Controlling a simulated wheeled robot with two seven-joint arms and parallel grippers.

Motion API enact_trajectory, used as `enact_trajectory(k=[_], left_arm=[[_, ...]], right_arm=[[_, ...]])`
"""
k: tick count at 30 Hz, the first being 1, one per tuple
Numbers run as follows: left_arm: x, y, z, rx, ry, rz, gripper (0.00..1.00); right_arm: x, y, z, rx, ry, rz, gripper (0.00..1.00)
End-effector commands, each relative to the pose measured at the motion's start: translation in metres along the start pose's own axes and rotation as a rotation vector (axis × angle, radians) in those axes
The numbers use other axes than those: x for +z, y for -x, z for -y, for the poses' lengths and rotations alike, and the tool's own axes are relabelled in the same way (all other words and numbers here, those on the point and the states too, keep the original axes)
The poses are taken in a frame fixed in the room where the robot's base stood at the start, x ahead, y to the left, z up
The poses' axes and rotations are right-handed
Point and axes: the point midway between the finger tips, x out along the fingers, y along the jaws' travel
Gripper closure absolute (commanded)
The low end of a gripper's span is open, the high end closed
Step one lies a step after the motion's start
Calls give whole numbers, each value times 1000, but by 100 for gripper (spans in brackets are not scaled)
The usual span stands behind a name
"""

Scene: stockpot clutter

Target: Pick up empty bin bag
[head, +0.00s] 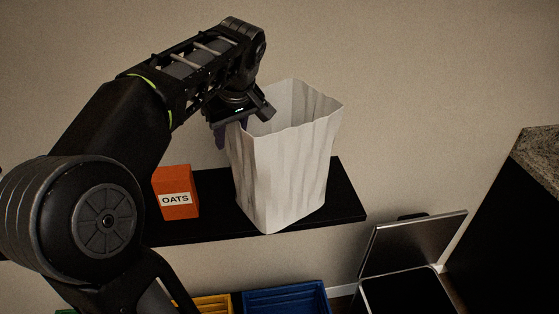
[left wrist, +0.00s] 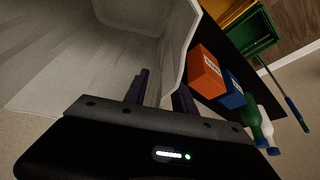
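The empty bin bag (head: 285,170) is white, creased and open at the top. It stands upright on a dark shelf in the head view, and its pale inside (left wrist: 95,50) fills the upper left of the left wrist view. My left gripper (head: 244,130) is at the bag's upper left rim, pointing down. In the left wrist view its two purple fingers (left wrist: 163,95) stand apart, one inside the bag and one outside, with the bag wall between them. They do not look closed on the wall. My right gripper is not in view.
An orange OATS box (head: 175,192) stands left of the bag on the dark shelf (head: 345,205). A blue box (left wrist: 232,90) and bottles (left wrist: 256,127) show beyond it. Below are yellow (head: 215,306) and blue crates (head: 287,299) and a lidded bin (head: 408,290), open.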

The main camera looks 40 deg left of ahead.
Motion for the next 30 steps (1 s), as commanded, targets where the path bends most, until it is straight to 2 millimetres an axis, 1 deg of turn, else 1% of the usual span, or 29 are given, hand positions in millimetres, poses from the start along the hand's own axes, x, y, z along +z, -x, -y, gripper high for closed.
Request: enact_trajectory(k=[16,26,30], left_arm=[[0,0,0,0,0,0,68],[2,-4,0,0,0,0,68],[1,-3,0,0,0,0,79]], right_arm=[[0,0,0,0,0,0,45],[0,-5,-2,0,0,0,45],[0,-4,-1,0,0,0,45]])
